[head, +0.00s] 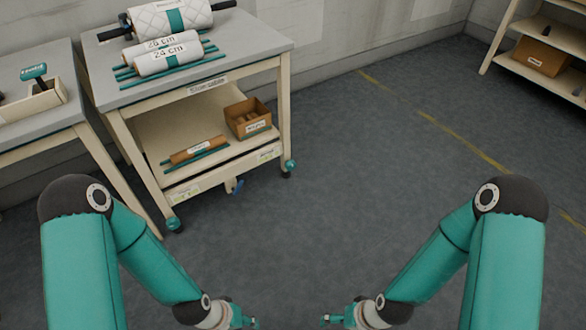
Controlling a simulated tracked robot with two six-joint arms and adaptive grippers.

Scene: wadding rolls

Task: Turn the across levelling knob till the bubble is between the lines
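Which one is the across knob I cannot tell. No bubble or lines can be made out. My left gripper (248,321) and my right gripper (328,320) are low at the bottom edge, apart from the table and knobs. Their fingers are too small and cut off to judge.
White rolls (168,58) and teal rods lie on the tabletop. The lower shelf (160,130) holds a brown roll (199,149) and a cardboard box (248,118). A side bench (50,55) stands left, shelving (556,60) far right. The floor between is clear.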

